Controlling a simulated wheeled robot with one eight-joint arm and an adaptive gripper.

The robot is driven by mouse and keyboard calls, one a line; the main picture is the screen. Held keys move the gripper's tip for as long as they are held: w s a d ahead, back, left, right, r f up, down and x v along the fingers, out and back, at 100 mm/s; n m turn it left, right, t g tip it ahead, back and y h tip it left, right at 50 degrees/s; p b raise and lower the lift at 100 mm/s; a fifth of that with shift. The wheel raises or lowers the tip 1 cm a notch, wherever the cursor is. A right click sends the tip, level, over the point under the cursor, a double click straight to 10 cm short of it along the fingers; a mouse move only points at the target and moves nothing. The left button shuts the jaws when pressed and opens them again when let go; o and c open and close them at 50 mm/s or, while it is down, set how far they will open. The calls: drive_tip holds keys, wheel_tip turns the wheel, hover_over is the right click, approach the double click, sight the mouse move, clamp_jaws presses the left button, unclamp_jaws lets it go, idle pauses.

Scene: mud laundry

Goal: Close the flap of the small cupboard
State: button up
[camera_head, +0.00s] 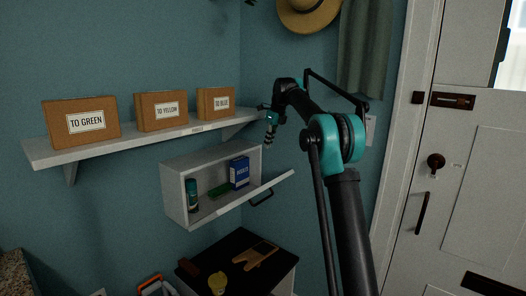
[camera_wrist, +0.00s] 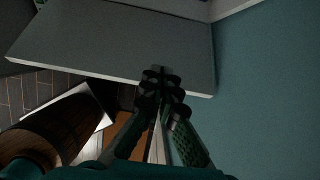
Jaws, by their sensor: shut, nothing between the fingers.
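The small cupboard (camera_head: 176,190) is a white box fixed to the blue wall below a shelf. Its flap (camera_head: 240,201) is open, lowered outward from the bottom edge, with a dark handle (camera_head: 262,198) near its right end. My gripper (camera_head: 269,136) is shut and empty, pointing down by the cupboard's upper right corner, above the flap. In the wrist view, the closed fingertips (camera_wrist: 160,82) overlap the edge of a pale board (camera_wrist: 120,40). I cannot tell which board this is or whether they touch it.
Inside the cupboard are a dark green can (camera_head: 192,195), a green item (camera_head: 219,190) and a blue box (camera_head: 239,173). Above, the shelf (camera_head: 50,152) holds three labelled brown boxes. Below stands a dark-topped cabinet (camera_head: 232,243) with small items. A door (camera_head: 460,190) is at right.

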drive_tip(key=shift+o, duration=1.2)
drive_tip(key=shift+s+r, duration=0.1)
drive_tip(key=shift+r, duration=0.05)
drive_tip(key=shift+o, duration=0.7)
drive_tip(key=shift+s+d+n, duration=0.3)
drive_tip(key=s+d+f+n+t+h, duration=0.1)
drive_tip(key=s+d+f+n, duration=0.55)
drive_tip(key=s, duration=0.45)
drive_tip(key=s+d+f+n, duration=0.6)
drive_tip(key=s+n, duration=0.1)
drive_tip(key=s, duration=0.4)
drive_tip(key=s+d+f+n+t+y, duration=0.1)
drive_tip(key=s+f+n, duration=0.4)
drive_tip(key=s+f, duration=0.4)
drive_tip(key=s+d+f+n, duration=0.1)
drive_tip(key=s+f+n, duration=0.4)
drive_tip(key=s, duration=0.7)
drive_tip(key=w+a+r+m+t+y, duration=0.25)
drive_tip(key=w+y, duration=0.25)
drive_tip(key=w, duration=0.7)
drive_tip(key=w+a+r+m+t+y, duration=0.1)
drive_tip(key=w+r+m+t+y, duration=0.35)
drive_tip(key=w, duration=0.65)
drive_tip(key=shift+n+g+y, duration=0.45)
drive_tip(key=shift+g, duration=0.05)
drive_tip(key=x, duration=1.7)
drive_tip(key=shift+d+f, duration=0.1)
drive_tip(key=shift+f, duration=0.25)
